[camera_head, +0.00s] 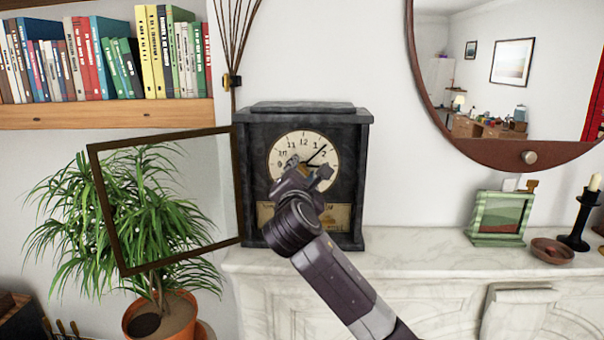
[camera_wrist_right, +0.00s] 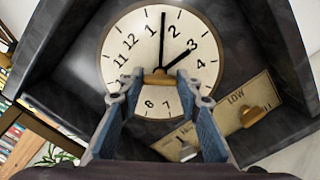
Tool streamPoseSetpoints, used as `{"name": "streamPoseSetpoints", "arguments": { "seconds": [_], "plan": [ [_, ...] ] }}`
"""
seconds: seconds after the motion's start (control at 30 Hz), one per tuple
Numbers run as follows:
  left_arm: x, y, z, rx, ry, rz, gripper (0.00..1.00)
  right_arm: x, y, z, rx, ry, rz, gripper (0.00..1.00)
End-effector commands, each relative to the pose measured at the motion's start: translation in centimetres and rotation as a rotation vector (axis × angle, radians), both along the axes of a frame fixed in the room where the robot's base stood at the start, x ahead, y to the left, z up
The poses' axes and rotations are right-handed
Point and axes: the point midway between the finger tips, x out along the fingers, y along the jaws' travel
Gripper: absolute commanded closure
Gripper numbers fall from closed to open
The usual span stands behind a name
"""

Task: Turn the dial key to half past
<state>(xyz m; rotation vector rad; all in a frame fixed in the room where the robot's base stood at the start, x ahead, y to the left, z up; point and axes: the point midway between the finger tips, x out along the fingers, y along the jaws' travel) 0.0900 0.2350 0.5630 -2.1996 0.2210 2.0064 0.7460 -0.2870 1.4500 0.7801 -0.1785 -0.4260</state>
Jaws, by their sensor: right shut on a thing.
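A dark stone mantel clock (camera_head: 302,112) stands on the marble mantel. Its cream dial (camera_head: 281,148) is partly covered by my right gripper (camera_head: 306,174) in the head view. In the right wrist view the dial (camera_wrist_right: 130,62) appears tilted. The long hand (camera_wrist_right: 162,35) points between 1 and 2, and the short hand (camera_wrist_right: 183,55) points at about 3. My right gripper (camera_wrist_right: 160,88) is shut on a brass key (camera_wrist_right: 160,78) at the middle of the dial. The fingertips hide its ends. My left gripper is not in view.
The framed glass door (camera_head: 163,203) stands open to the left, before a potted plant (camera_head: 80,200). Below the dial is a brass plate marked LOW (camera_wrist_right: 233,97) with a knob (camera_wrist_right: 255,113). A green frame (camera_head: 500,218), a bowl (camera_head: 552,252) and a candlestick (camera_head: 582,220) stand right.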

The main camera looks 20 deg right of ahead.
Motion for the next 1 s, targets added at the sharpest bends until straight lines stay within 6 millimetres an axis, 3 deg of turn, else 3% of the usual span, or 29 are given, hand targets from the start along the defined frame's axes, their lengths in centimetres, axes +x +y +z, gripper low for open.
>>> {"name": "streamPoseSetpoints", "arguments": {
  "seconds": [1.0],
  "plan": [
    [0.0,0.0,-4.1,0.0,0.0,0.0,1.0,0.0,0.1,-0.4,0.854,-0.408,-0.001,0.93]
  ]
}}
